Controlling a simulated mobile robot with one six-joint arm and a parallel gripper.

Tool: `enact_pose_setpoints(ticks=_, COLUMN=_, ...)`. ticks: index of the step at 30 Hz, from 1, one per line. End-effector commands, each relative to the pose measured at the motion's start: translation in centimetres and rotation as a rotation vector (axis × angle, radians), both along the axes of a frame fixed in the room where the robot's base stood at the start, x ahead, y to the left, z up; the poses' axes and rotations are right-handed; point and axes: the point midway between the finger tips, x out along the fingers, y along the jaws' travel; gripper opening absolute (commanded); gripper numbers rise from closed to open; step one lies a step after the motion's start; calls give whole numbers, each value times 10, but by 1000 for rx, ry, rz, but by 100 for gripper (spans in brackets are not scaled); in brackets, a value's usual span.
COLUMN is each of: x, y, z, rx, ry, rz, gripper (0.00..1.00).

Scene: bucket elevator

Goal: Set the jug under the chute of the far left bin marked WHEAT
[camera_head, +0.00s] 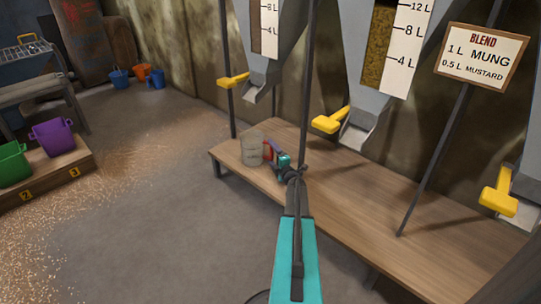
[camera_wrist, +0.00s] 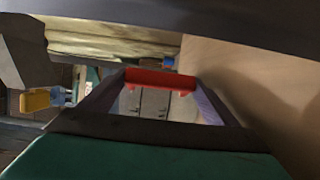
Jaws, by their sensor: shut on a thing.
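The jug (camera_head: 251,149) is a pale grey, clear-looking vessel with a red handle. My gripper (camera_head: 273,153) is shut on that handle, at the jug's right side. In the wrist view the red handle (camera_wrist: 160,78) lies across between my fingers, with the jug's marked wall behind it. The jug is upright at the left end of the wooden bench (camera_head: 350,205); I cannot tell whether it touches the top. The far left bin (camera_head: 286,45) has a grey chute (camera_head: 261,84) above and behind the jug. Its WHEAT mark is not in view.
A yellow lever (camera_head: 234,81) sticks out by the far left chute. Another bin's chute (camera_head: 361,130) and yellow lever (camera_head: 331,121) are to the right. A dark post (camera_head: 307,90) stands between them. A BLEND sign (camera_head: 482,57) is at right.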

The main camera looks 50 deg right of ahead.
Motion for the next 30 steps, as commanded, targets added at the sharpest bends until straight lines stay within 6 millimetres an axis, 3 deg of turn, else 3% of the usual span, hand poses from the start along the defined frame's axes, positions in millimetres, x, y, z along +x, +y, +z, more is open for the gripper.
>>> enact_pose_setpoints(ticks=1, x=0, y=0, z=-2, rx=0, ry=-1, rz=0, gripper=50)
enact_pose_setpoints(ticks=2, x=0, y=0, z=-2, rx=0, ry=0, rz=0, gripper=86)
enact_pose_setpoints(ticks=5, x=0, y=0, z=-1, rx=0, ry=0, rz=0, gripper=100)
enact_pose_setpoints(ticks=17, x=-1, y=1, z=3, rx=0, ry=0, rz=0, gripper=100)
enact_pose_setpoints(ticks=30, x=-49, y=25, z=4, rx=2, ry=1, rz=-1, gripper=100)
